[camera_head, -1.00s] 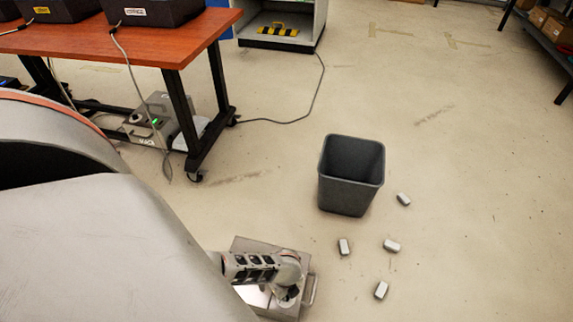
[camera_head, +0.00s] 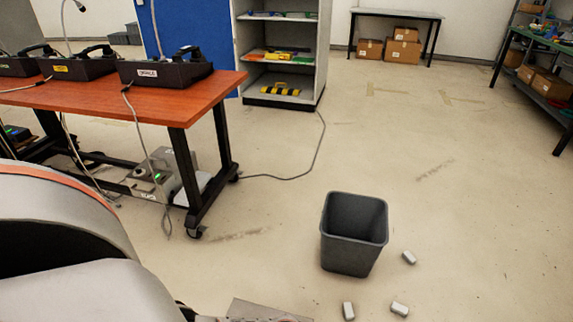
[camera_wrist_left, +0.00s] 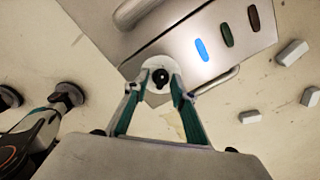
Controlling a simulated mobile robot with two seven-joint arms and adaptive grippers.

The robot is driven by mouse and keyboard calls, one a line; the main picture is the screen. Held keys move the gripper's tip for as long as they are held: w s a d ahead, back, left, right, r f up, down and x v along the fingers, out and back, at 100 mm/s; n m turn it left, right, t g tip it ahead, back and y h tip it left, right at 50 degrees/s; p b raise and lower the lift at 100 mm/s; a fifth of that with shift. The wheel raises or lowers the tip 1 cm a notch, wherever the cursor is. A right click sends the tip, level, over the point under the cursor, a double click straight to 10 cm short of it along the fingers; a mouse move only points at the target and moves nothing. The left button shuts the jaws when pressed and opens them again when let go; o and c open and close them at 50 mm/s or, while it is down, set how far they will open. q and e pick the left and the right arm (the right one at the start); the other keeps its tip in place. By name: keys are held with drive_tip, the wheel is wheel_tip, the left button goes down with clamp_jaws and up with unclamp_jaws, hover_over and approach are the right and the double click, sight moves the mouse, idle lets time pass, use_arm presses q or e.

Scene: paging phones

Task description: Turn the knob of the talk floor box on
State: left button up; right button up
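A grey metal floor box (camera_wrist_left: 190,50) fills the upper middle of the left wrist view, with a lit blue lamp (camera_wrist_left: 201,49), a dark green lamp (camera_wrist_left: 227,35) and a dark red lamp (camera_wrist_left: 254,18). Its black knob (camera_wrist_left: 160,77) sits on a pale round disc. My left gripper (camera_wrist_left: 158,84) is open, its fingertips either side of the disc; contact with the knob cannot be told. In the head view only the box's top edge (camera_head: 258,309) shows at the bottom. Its label is not readable.
A grey bin (camera_head: 353,235) and several small grey blocks (camera_head: 399,309) stand right of the box. A red-topped table (camera_head: 190,97) holds black units at left. Another floor box (camera_head: 158,172) with a green light sits under it.

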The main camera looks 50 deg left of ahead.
use_arm(q)
drive_tip(key=shift+d+r, duration=0.15)
drive_tip(key=shift+r, duration=0.05)
wheel_tip(320, 180, up, 12)
drive_tip(key=shift+f, duration=0.15)
idle(0.6)
idle(0.4)
